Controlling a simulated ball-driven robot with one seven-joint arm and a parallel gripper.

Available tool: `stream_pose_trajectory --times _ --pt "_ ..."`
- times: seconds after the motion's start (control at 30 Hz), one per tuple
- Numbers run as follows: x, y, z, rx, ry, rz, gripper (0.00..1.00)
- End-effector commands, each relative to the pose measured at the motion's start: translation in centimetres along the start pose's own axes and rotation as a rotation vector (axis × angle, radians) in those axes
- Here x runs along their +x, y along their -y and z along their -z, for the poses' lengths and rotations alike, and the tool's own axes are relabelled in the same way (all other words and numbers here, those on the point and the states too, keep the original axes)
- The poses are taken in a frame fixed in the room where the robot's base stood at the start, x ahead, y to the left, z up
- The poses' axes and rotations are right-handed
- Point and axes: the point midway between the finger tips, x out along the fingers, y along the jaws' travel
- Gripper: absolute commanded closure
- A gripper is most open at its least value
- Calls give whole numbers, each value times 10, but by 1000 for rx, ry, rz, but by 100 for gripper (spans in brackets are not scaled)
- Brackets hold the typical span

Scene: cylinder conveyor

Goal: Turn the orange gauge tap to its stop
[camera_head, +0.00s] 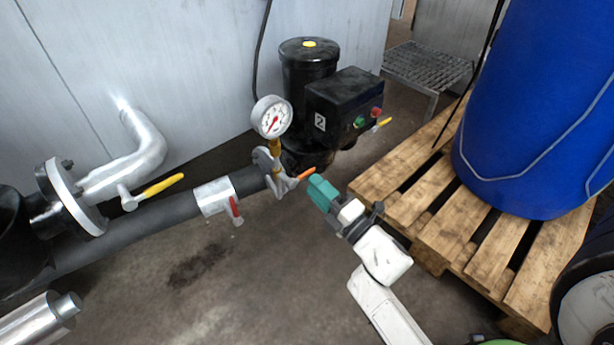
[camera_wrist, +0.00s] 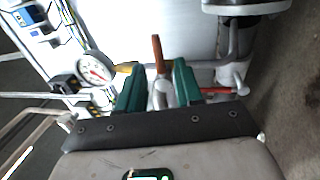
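The orange gauge tap (camera_head: 306,173) is a small lever on the fitting below the round white pressure gauge (camera_head: 271,117). In the head view it points right, toward my gripper (camera_head: 318,185). In the wrist view the orange lever (camera_wrist: 157,48) stands upright between the lines of my two green fingers (camera_wrist: 160,68), with a gap on each side. My gripper is open and holds nothing. The lever's tip is close to the fingers in the head view; I cannot tell whether they touch. The gauge also shows in the wrist view (camera_wrist: 96,68), left of the fingers.
A yellow-handled valve (camera_head: 164,185) and a red-handled valve (camera_head: 235,208) sit on the pipes at left. A black pump (camera_head: 308,75) with a control box stands behind. A wooden pallet (camera_head: 404,207) with a blue drum (camera_head: 540,110) is close on the right.

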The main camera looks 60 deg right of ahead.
Motion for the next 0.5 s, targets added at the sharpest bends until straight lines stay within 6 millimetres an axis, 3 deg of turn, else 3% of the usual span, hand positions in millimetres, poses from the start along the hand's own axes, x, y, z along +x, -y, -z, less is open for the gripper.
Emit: stream_pose_trajectory --times 0.2,0.5 --pt "-39 -1 0 0 0 1 65" --pt "-59 0 0 -1 0 -1 65"
